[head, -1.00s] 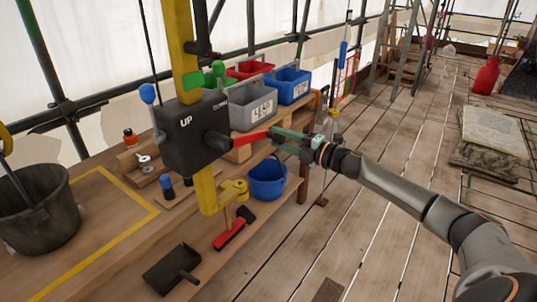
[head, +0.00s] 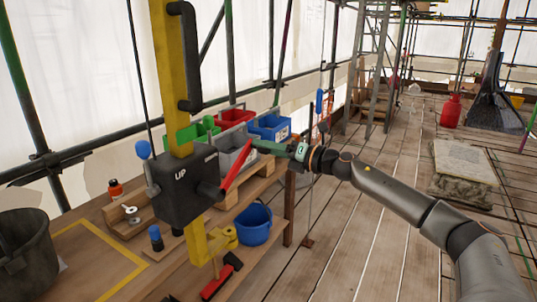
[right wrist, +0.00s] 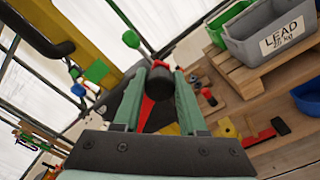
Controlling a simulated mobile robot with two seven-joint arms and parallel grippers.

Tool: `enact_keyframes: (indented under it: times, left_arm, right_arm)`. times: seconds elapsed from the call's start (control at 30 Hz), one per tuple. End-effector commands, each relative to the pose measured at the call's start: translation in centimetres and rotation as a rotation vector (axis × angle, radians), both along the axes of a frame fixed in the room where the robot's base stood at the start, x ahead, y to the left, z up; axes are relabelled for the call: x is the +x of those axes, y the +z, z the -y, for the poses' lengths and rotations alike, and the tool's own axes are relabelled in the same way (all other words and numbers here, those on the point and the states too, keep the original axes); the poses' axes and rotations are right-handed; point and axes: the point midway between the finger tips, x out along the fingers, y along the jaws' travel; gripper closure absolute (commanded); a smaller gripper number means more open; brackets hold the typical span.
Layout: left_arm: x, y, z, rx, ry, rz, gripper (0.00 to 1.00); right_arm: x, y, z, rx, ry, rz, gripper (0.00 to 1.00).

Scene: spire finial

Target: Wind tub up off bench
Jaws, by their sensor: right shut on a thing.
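The black tub (head: 28,262) is at the left edge of the head view, partly cut off, beside a yellow taped outline on the bench (head: 75,262). I cannot tell whether its base touches the bench. A black winch box (head: 180,195) marked "UP" sits on a yellow post (head: 172,90). Its red crank arm (head: 236,167) slants up to the right. My right gripper (head: 262,147) is shut on the crank's dark handle (right wrist: 158,82), which shows between the fingers in the right wrist view. My left gripper is out of view.
A grey lead bin (right wrist: 272,38), a red bin (head: 235,116) and a blue bin (head: 270,127) stand behind the crank. A blue bucket (head: 255,224) sits below. A blue-knobbed lever (head: 143,150) rises beside the winch box. Open plank floor lies to the right.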

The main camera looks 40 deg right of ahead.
Motion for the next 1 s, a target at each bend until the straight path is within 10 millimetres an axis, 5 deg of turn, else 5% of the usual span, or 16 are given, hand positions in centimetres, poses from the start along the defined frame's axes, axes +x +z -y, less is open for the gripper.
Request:
enact_keyframes:
  times: [0.3, 0.87, 0.9, 1.0]
  left_arm:
    - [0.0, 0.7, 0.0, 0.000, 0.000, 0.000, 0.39]
    - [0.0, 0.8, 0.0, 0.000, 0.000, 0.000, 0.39]
    - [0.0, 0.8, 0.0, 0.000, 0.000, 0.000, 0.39]
    - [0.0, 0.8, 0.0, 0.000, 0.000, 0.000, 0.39]
  right_arm:
    - [-0.4, 1.9, -1.3, -0.121, 0.003, 0.047, 1.00]
    - [-0.5, 2.2, -1.5, -0.145, 0.002, 0.057, 1.00]
    - [-0.5, 2.2, -1.5, -0.145, 0.002, 0.057, 0.56]
    - [-0.5, 2.2, -1.5, -0.145, 0.002, 0.057, 0.44]
